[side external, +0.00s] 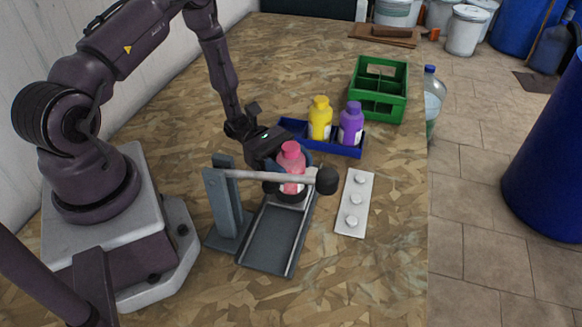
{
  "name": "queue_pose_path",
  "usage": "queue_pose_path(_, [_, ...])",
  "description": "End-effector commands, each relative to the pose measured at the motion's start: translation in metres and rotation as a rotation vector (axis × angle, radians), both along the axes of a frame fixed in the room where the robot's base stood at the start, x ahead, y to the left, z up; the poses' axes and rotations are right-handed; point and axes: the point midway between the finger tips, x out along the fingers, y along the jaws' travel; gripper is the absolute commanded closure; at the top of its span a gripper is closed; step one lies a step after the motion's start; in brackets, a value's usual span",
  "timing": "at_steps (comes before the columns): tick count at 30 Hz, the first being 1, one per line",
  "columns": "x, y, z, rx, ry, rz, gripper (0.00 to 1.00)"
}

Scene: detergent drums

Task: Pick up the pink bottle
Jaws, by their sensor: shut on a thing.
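The pink bottle (291,159) stands upright at the far end of a grey sloped tray, behind a horizontal grey bar. The bar crosses in front of its lower body, so its base is partly hidden. My gripper (282,164) reaches in from the upper left and is shut on the pink bottle. The fingertips are mostly hidden by the bottle and the bar.
The grey tray (268,240) has a post (228,205) carrying the bar (262,175). A blue tray (345,151) holds a yellow bottle (319,120) and a purple bottle (351,125). A green crate (391,107) and a knobbed white plate (354,203) are nearby. Front right is clear.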

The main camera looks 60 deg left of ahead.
Motion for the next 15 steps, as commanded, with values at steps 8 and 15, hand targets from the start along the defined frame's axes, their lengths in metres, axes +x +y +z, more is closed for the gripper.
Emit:
queue_pose_path(8, [-0.002,0.009,0.03,0.001,-0.002,0.005,1.0])
queue_pose_path(15, [-0.017,0.064,0.029,0.001,0.0,0.005,1.0])
